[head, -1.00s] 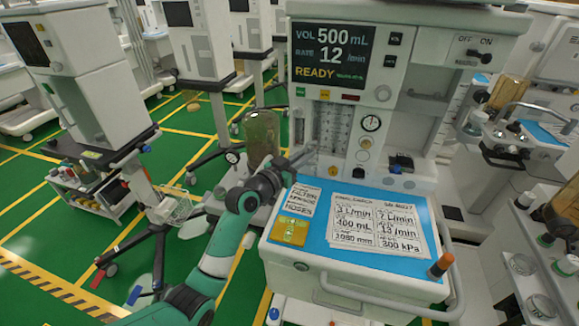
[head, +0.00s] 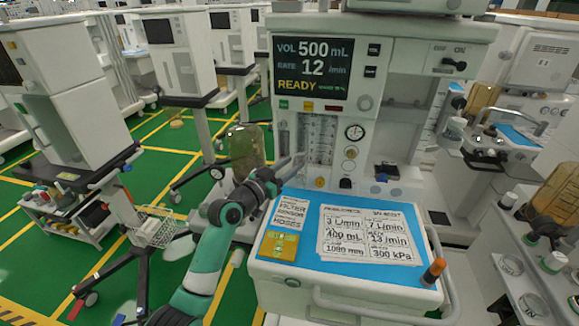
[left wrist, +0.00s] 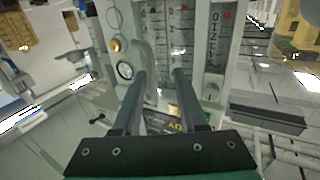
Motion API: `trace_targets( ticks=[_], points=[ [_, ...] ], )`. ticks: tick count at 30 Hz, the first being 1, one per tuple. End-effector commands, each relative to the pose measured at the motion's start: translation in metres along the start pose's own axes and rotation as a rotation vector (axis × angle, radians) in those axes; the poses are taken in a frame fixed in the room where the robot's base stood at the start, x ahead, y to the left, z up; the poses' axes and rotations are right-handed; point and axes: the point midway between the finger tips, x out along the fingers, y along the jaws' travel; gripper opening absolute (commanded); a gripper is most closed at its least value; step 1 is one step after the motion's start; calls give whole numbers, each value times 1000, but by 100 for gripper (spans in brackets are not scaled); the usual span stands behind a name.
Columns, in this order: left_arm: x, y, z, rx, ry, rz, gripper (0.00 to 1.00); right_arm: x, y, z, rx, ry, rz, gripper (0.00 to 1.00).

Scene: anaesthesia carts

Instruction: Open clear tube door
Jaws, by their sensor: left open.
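The clear tube door (head: 318,138) covers the flow tubes on the front of the middle machine, below its screen. It looks shut. In the left wrist view the printed tube scales (left wrist: 185,35) fill the upper middle. My left gripper (head: 297,159) is at the lower left of the tube panel. In the left wrist view my left gripper (left wrist: 160,74) is open, its fingers pointing at the panel. A pale curved, handle-like piece (left wrist: 150,62) shows between the fingers, nearer the left one. I cannot tell whether they touch it. My right gripper is not in view.
A blue-topped work surface (head: 303,205) with printed cards juts out below the panel. A brownish canister (head: 246,150) stands left of the panel. Other carts stand left and right; green floor shows between them.

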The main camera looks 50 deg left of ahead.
Motion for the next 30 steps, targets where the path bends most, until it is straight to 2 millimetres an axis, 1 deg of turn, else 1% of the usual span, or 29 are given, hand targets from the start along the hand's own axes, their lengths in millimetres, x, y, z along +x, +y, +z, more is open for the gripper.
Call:
trace_targets(
  ticks=[5, 8, 11, 18, 21, 25, 30],
  points=[
    [-2, 0, 0, 0, -2, 0, 42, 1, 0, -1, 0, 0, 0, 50],
    [-11, 0, 0, 0, -2, -1, 42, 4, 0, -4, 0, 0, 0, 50],
    [-28, 0, -1, 0, -3, -1, 42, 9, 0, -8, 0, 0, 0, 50],
    [-86, 0, -2, 0, -2, -2, 42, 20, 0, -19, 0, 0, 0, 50],
    [-103, 0, -1, -2, -1, -2, 42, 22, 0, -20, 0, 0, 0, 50],
    [-115, 1, 0, -1, -1, 0, 42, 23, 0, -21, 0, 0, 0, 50],
    [-116, 1, 1, -1, -1, 1, 42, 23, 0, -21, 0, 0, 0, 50]
  ],
)
